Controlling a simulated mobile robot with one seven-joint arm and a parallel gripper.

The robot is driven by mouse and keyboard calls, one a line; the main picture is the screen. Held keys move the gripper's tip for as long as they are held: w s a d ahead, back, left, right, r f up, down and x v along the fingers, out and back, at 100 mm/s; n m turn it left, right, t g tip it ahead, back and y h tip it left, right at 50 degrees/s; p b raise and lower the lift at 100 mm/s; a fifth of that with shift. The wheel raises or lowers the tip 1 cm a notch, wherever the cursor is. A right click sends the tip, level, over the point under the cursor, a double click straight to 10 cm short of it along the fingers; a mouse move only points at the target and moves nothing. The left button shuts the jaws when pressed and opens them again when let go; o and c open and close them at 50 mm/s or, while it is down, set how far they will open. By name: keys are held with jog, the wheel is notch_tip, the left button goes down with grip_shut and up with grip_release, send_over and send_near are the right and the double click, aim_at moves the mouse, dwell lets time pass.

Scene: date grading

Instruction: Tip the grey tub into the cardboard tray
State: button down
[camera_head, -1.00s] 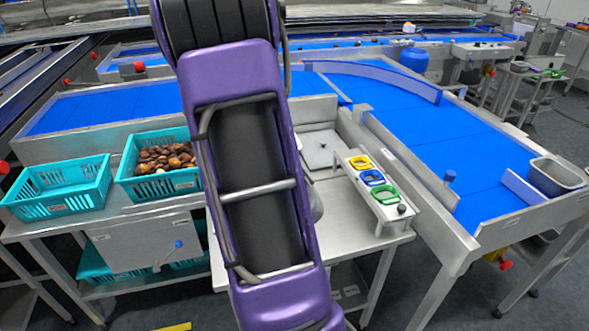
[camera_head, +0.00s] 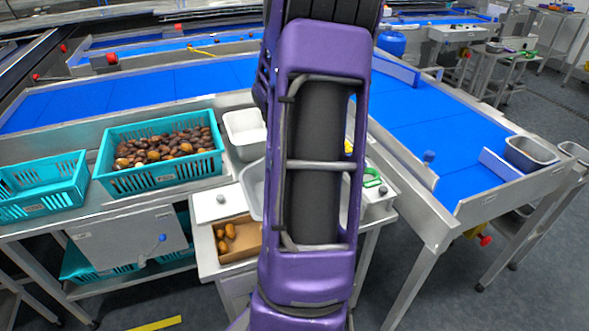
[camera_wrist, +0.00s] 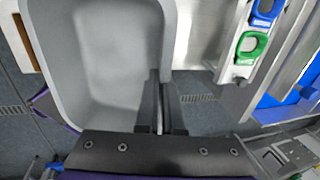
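The cardboard tray (camera_head: 257,248) is brown and sits at the front of the white-topped bench, left of my arm. A few orange-brown dates lie in it. A grey tub (camera_head: 250,188) shows just right of and behind the tray, mostly hidden by my arm. In the wrist view the grey tub (camera_wrist: 110,45) fills the left half, and its visible inside looks empty. My gripper (camera_wrist: 160,80) has its fingers close together on the tub's right wall. The gripper itself is hidden in the head view. A brown edge, probably the tray's (camera_wrist: 24,42), shows left of the tub.
Another light grey tub (camera_head: 235,122) stands behind. A teal crate of dark dates (camera_head: 160,180) and an emptier teal crate (camera_head: 45,207) are to the left. A white box with a knob (camera_head: 210,213) adjoins the tray. Coloured rings, one green (camera_wrist: 252,46), lie to the right. Blue conveyors run behind.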

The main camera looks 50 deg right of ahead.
jog(key=shift+s+d, duration=0.1)
jog(key=shift+d, duration=0.05)
jog(key=shift+f+y, duration=0.25)
jog(key=shift+y, duration=0.15)
jog(key=shift+d+t+y, duration=0.1)
jog(key=shift+t+y, duration=0.3)
jog(key=shift+t, duration=0.1)
jog(key=shift+s+f, duration=0.1)
jog(key=shift+f, duration=0.15)
jog(key=shift+d+f+t+y, duration=0.1)
jog(key=shift+f+t+y, duration=0.1)
jog(key=shift+t+y, duration=0.55)
